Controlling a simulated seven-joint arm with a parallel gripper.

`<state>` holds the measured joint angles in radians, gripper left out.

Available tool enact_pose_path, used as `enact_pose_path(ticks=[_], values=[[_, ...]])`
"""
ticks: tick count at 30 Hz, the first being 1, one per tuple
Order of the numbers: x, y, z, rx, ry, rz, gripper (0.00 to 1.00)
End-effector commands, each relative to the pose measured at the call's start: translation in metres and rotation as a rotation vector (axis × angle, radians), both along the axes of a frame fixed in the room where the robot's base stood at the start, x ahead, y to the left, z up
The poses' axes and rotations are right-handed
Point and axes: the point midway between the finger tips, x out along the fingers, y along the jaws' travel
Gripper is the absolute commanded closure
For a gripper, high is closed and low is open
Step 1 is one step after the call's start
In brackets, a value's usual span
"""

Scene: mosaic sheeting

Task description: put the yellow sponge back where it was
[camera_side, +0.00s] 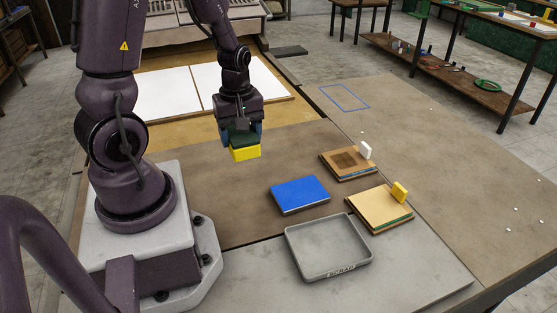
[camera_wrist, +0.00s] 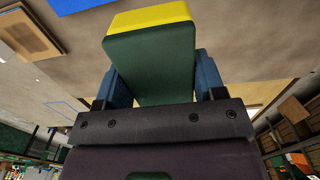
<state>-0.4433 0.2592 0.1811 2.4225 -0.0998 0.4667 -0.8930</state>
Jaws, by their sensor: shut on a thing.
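The yellow sponge (camera_side: 245,153) has a dark green upper layer. My gripper (camera_side: 240,138) is shut on it and holds it above the brown work surface, left of the blue pad. In the wrist view the sponge (camera_wrist: 150,20) shows its yellow edge and its broad green face (camera_wrist: 152,62). It sits between the blue fingers of my gripper (camera_wrist: 163,82). The frames do not mark where the sponge was before. An empty blue rectangle outline (camera_side: 345,97) is drawn on the table farther back and to the right.
A blue pad (camera_side: 300,193) lies mid-table. A brown square stack (camera_side: 335,166) has a white block (camera_side: 365,150); a tan stack (camera_side: 375,212) has a yellow block (camera_side: 400,191). A grey scrap tray (camera_side: 330,274) stands empty in front. White panels (camera_side: 170,95) lie behind. The table's right side is largely clear.

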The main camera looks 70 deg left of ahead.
Motion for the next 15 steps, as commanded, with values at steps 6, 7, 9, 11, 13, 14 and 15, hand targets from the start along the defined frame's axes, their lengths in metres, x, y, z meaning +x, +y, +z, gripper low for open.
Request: enact_pose_path(ticks=[6,7,9,11,13,14,15], values=[[0.027,0.020,-0.014,0.000,0.001,-0.031,0.56],[0.034,0.024,-0.017,0.000,0.001,-0.030,0.56],[0.048,0.034,-0.025,-0.001,0.002,-0.030,0.56],[0.060,0.043,-0.032,-0.001,0.001,-0.029,0.56],[0.075,0.053,-0.040,0.000,0.000,-0.030,0.56],[0.081,0.057,-0.043,-0.001,0.001,-0.030,0.56],[0.085,0.060,-0.053,-0.002,0.004,-0.030,0.56]])
